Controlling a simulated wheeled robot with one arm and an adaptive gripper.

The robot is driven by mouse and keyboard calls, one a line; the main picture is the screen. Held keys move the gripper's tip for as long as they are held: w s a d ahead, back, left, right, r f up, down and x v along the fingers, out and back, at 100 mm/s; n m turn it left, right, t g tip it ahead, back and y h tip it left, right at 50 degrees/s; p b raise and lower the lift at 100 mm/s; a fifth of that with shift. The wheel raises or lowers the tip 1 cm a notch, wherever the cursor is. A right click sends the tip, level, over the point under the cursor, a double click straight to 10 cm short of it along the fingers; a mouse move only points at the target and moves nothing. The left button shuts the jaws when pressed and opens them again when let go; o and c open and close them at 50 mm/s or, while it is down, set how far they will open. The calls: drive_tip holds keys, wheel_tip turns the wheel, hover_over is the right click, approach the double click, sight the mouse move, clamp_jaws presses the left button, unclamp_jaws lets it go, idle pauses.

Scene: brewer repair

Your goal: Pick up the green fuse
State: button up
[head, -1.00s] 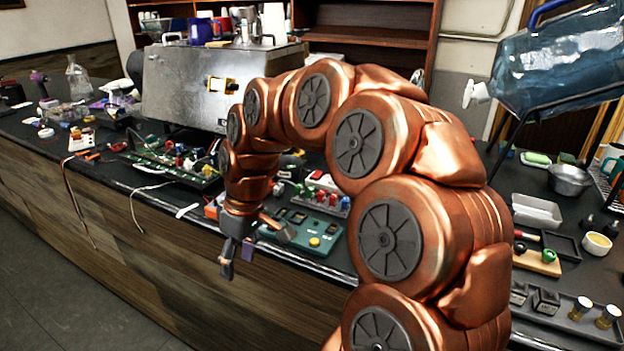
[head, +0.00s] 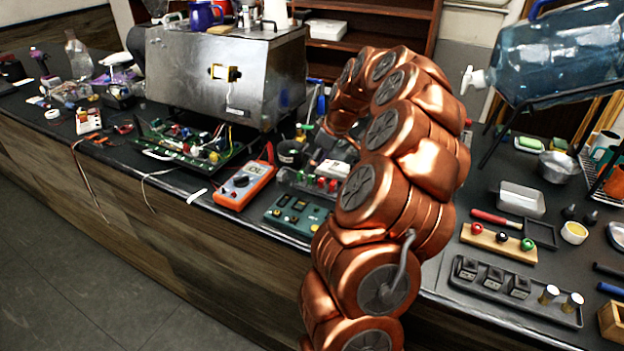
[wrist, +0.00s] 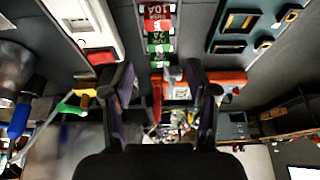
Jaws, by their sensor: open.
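In the head view small green fuses (head: 301,176) stand beside red fuses (head: 322,183) in a dark holder on the counter. In the wrist view green blocks (wrist: 158,43) lettered "FUSE" sit in a row below a red one (wrist: 158,12), top centre and beyond the fingertips. My gripper (wrist: 164,92) is open. No fuse is seen between its fingers. In the head view my arm hides the gripper and the right end of the fuse holder.
An orange multimeter (head: 245,184) and a green panel box (head: 296,215) lie close to the fuse holder. A circuit board (head: 185,148) is further left. A large metal brewer (head: 225,75) stands behind. A wooden block with coloured knobs (head: 499,243) is at right.

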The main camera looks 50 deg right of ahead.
sight(313, 176)
drive_tip(key=shift+s+p+x, duration=0.15)
drive_tip(key=shift+p+x, duration=0.5)
drive_tip(key=shift+x, duration=0.65)
drive_tip(key=shift+s+p+x, duration=0.1)
drive_tip(key=shift+p+x, duration=0.5)
drive_tip(key=shift+x, duration=0.65)
drive_tip(key=shift+d+f, duration=0.1)
drive_tip(key=shift+f, duration=0.05)
drive_tip(key=c, duration=0.9)
drive_tip(key=shift+c, duration=0.2)
